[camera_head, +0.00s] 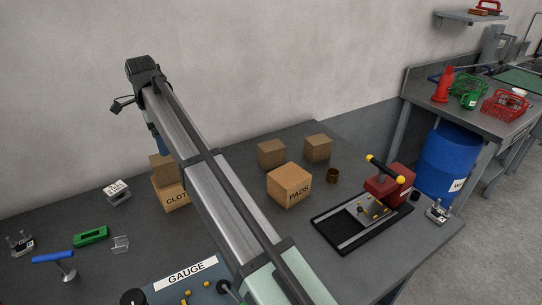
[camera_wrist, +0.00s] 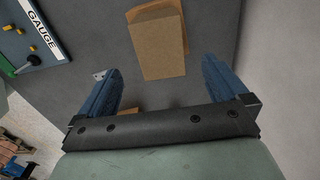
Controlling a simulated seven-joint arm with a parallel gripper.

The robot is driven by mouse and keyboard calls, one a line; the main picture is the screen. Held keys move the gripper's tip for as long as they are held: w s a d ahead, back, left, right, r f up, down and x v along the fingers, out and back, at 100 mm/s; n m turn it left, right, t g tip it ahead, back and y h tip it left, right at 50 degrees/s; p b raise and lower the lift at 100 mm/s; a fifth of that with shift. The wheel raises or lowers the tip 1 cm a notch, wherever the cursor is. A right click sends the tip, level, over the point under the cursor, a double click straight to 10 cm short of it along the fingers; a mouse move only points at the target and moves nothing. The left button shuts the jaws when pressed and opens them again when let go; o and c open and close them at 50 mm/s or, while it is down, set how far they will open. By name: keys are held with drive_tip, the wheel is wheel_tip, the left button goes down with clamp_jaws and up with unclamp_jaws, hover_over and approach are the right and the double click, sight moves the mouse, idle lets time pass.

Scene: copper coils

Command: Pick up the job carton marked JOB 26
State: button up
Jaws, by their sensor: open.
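No JOB 26 mark is readable in either view. In the head view a small plain carton (camera_head: 161,168) sits on a larger carton lettered "CLOT…" (camera_head: 174,195), partly hidden by my arm. Two more small plain cartons, one (camera_head: 271,153) and another (camera_head: 318,148), stand toward the wall. In the wrist view a plain carton top (camera_wrist: 158,46) lies ahead, between the lines of my fingers, with another carton's edge showing beneath it. My gripper (camera_wrist: 162,66) is open, with blue fingers apart and nothing visibly held. In the head view one blue finger shows above the stacked cartons.
A GAUGE board (camera_head: 190,280) lies in front. A green block (camera_head: 91,237) and a blue-handled tool (camera_head: 60,262) are at left.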

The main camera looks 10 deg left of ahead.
drive_tip(key=w+d+f+m, duration=0.2)
drive_tip(key=w+d+m, duration=0.1)
drive_tip(key=w+d, duration=1.05)
drive_tip(key=n, duration=0.2)
hover_over(272, 145)
drive_tip(key=shift+s+d+f, duration=0.15)
drive_tip(key=shift+f, duration=0.55)
drive_tip(key=shift+s+d+f, duration=0.1)
drive_tip(key=shift+f, duration=0.55)
wheel_tip(272, 145, down, 8)
drive_tip(key=shift+r, duration=0.1)
drive_tip(key=shift+w+a+f, duration=0.15)
drive_tip(key=shift+a+f, duration=0.05)
drive_tip(key=shift+f, duration=1.25)
drive_tip(key=shift+w+a+f, duration=0.1)
drive_tip(key=shift+a+f, duration=0.05)
drive_tip(key=shift+f, duration=1.3)
drive_tip(key=shift+c, duration=0.2)
